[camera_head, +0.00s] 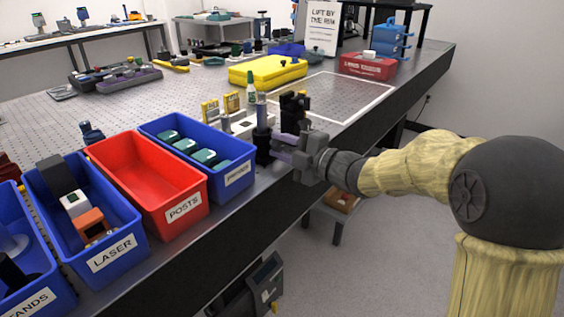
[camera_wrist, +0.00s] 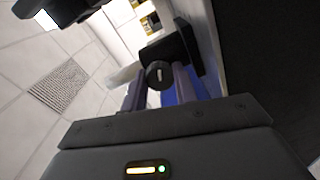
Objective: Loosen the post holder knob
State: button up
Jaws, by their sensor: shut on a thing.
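The post holder (camera_head: 262,138) is a dark upright cylinder with a lighter post in its top, standing near the table's front edge. My gripper (camera_head: 279,146) reaches it from the right in the head view. In the wrist view, the knob (camera_wrist: 159,75) is a round dark disc with a light slot, between the two purple fingers of my gripper (camera_wrist: 158,88). The fingers are shut on the knob. The dark holder body (camera_wrist: 182,48) shows behind it.
A blue bin (camera_head: 218,187) with green-topped parts, a red posts bin (camera_head: 150,190) and a blue laser bin (camera_head: 125,237) stand left of the holder. A black mount (camera_head: 293,108) stands just behind my gripper. A yellow case (camera_head: 268,72) lies farther back. Open perforated tabletop (camera_head: 170,95) lies behind the bins.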

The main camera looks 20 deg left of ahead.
jog(key=n+b, duration=0.2)
jog(key=b, duration=0.1)
jog(key=shift+f+n, duration=0.35)
jog(key=shift+n, duration=0.05)
jog(key=shift+r+n+b, duration=0.15)
jog(key=shift+n+b, duration=0.35)
jog(key=shift+b, duration=0.15)
jog(key=o, duration=1)
jog(key=shift+r, duration=0.1)
jog(key=shift+c, duration=0.2)
jog(key=shift+s+d, duration=0.1)
jog(key=shift+d, duration=0.35)
jog(key=p+v, duration=0.2)
jog(key=v, duration=1.4)
jog(key=shift+s+d, duration=0.2)
jog(key=shift+s, duration=0.1)
